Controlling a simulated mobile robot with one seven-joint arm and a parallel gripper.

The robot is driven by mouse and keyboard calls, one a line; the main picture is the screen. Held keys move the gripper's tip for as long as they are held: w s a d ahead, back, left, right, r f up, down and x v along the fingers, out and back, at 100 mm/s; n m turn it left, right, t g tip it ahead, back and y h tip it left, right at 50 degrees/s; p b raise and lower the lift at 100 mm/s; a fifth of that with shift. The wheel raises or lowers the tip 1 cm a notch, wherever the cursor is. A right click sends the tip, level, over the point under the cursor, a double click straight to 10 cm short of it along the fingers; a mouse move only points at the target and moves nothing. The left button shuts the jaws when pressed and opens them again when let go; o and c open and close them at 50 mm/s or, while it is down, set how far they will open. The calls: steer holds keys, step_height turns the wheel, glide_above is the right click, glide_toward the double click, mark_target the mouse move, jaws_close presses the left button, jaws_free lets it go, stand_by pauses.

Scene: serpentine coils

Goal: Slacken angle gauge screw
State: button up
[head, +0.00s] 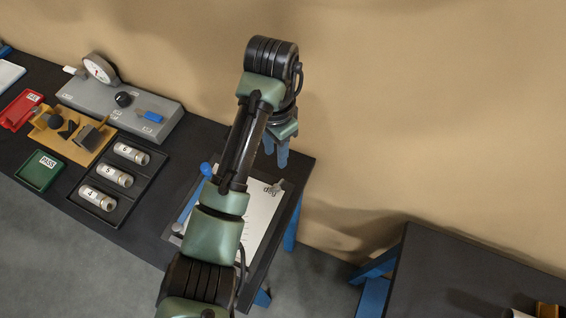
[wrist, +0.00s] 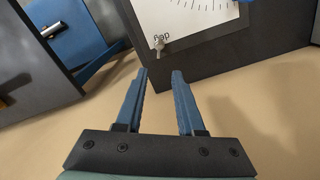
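The angle gauge is a white plate (head: 262,215) marked "deg" on a dark board at the right end of the bench, partly hidden by my arm in the head view. The plate also shows at the top of the wrist view (wrist: 190,16). A small metal wing-like screw (wrist: 159,45) sits at the plate's corner beside the "deg" mark. A blue lever with a round knob (head: 206,169) lies along the gauge's left side. My gripper (wrist: 160,74) is open and empty, its fingertips apart from the screw. In the head view its blue fingers (head: 276,152) hang near the gauge's far edge.
On the bench to the left are a black tray (head: 126,205) of numbered cylinders, a grey dial instrument (head: 150,118), a yellow fixture (head: 92,150), a green PASS bin (head: 40,171) and a red bin (head: 20,110). A second dark table (head: 440,270) stands right across a gap.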

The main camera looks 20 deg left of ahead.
mark_target(276, 184)
steer(key=f+b, duration=0.1)
steer(key=f, duration=0.2)
steer(key=f+b, duration=0.1)
steer(key=f, duration=0.3)
steer(key=f+b, duration=0.1)
steer(key=f, duration=0.3)
steer(key=shift+s+f, duration=0.1)
steer(key=shift+s, duration=0.2)
steer(key=shift+f, duration=0.8)
steer(key=shift+c, duration=0.3)
jaws_close()
